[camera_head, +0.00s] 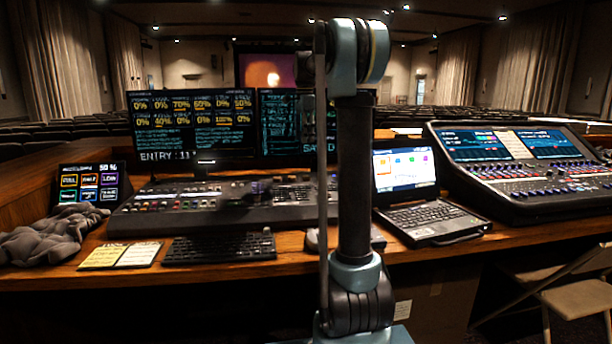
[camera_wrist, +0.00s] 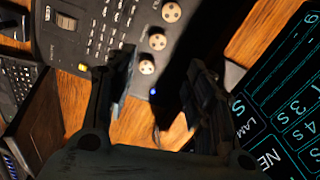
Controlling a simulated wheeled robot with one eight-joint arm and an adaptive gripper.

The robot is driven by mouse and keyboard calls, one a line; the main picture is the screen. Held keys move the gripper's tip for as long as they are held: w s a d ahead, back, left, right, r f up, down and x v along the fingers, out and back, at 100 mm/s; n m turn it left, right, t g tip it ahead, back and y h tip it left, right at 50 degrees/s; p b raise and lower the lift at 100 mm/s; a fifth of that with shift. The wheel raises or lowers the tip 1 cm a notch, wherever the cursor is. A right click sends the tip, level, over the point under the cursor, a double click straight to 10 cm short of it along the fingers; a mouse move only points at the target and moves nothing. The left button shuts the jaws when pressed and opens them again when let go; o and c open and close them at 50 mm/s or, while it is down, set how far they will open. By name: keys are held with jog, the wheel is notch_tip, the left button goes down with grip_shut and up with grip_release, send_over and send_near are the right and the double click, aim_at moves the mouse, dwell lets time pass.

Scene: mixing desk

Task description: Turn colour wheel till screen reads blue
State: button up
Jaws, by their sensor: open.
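A dark console (camera_head: 170,212) stands on the desk, its right part hidden behind my arm. In the wrist view, several pale round wheels sit along its edge: an upper one (camera_wrist: 171,12), a middle one (camera_wrist: 157,41) and a lower one (camera_wrist: 147,67). I cannot tell which is the colour wheel. My gripper (camera_wrist: 160,72) is open and empty, its fingers apart. The lower wheel appears between them; contact cannot be told. The left screen (camera_head: 193,122) shows percentages and "ENTRY". The right screen (camera_head: 283,120) is partly hidden by my arm; it also shows in the wrist view (camera_wrist: 285,90). I cannot read a colour.
A keyboard (camera_head: 220,248) and paper notes (camera_head: 120,255) lie in front of the console. Grey cloth (camera_head: 50,238) and a small touch screen (camera_head: 88,186) are left. A laptop (camera_head: 420,200) and sound mixer (camera_head: 525,165) stand right. A folding chair (camera_head: 570,295) is front right.

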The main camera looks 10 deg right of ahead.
aim_at(307, 176)
jog(key=f, duration=1.5)
jog(key=shift+d+f, duration=0.35)
jog(key=c, duration=1.1)
